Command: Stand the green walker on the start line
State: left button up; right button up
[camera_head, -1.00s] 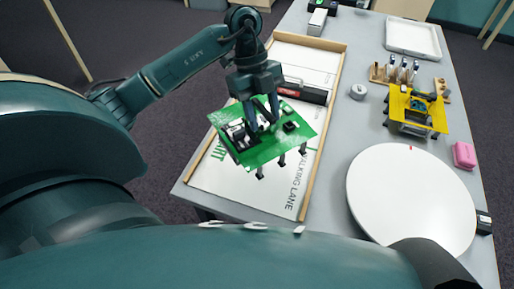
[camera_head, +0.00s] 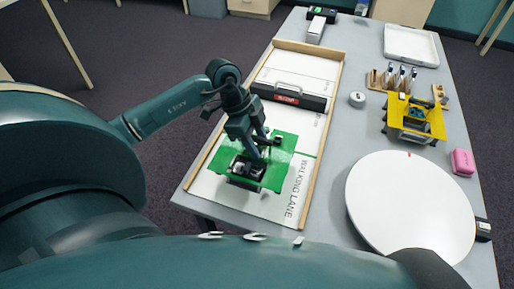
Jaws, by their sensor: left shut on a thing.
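The green walker (camera_head: 279,178) is a flat green plate with dark parts on top, over the near part of the walking lane (camera_head: 296,199). My left gripper (camera_head: 263,150) is shut on the walker's upper parts and points down. The plate looks roughly level. Its legs are mostly hidden under it, so I cannot tell whether the feet touch the lane. A short piece of green line (camera_head: 305,155) shows just right of the plate; the plate hides the rest and the START lettering. My right gripper is not in view.
A dark toolbox-like bar with a handle (camera_head: 290,97) lies across the lane beyond the walker. Wooden rails (camera_head: 325,125) edge the lane. To the right are a white round disc (camera_head: 410,205), a yellow walker (camera_head: 418,120), a pink block (camera_head: 462,162) and a small grey round object (camera_head: 357,99).

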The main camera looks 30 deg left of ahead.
pick_arm(q)
notch_tip(320, 180, down, 3)
jog(key=o, duration=1.1)
jog(key=v, duration=1.2)
jog(key=shift+d, duration=0.1)
